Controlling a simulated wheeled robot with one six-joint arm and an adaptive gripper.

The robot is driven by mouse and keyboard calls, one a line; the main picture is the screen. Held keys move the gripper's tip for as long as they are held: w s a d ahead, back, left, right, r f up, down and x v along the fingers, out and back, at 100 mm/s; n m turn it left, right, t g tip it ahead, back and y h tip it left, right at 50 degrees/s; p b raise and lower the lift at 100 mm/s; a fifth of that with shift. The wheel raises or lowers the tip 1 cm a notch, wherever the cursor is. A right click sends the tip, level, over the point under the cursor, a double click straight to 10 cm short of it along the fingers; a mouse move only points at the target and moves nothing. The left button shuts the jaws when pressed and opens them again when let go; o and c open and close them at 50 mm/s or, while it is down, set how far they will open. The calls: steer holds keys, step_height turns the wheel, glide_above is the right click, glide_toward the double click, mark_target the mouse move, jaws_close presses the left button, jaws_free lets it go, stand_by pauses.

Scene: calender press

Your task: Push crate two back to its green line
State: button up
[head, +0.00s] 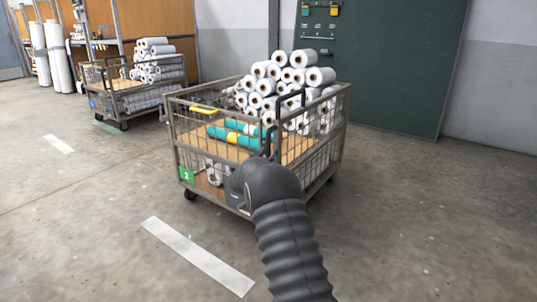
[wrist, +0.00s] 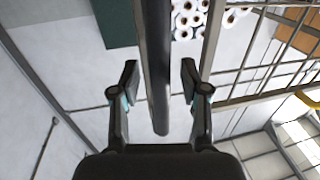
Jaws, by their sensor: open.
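Gaps show on both sides of the bar. A faint green floor strip (head: 106,127) lies by the farther cart; no green line shows beside crate two.
A second cart (head: 90,82) with white rolls stands at the back left, near tall white rolls (head: 58,57). A dark green board (head: 400,70) is on the wall behind crate two. White floor strips (head: 197,255) lie at the front left. The floor to the right is clear.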

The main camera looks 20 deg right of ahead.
steer(key=shift+w+d, duration=0.1)
steer(key=shift+w, duration=0.05)
jaws_close()
steer(key=shift+r, duration=0.1)
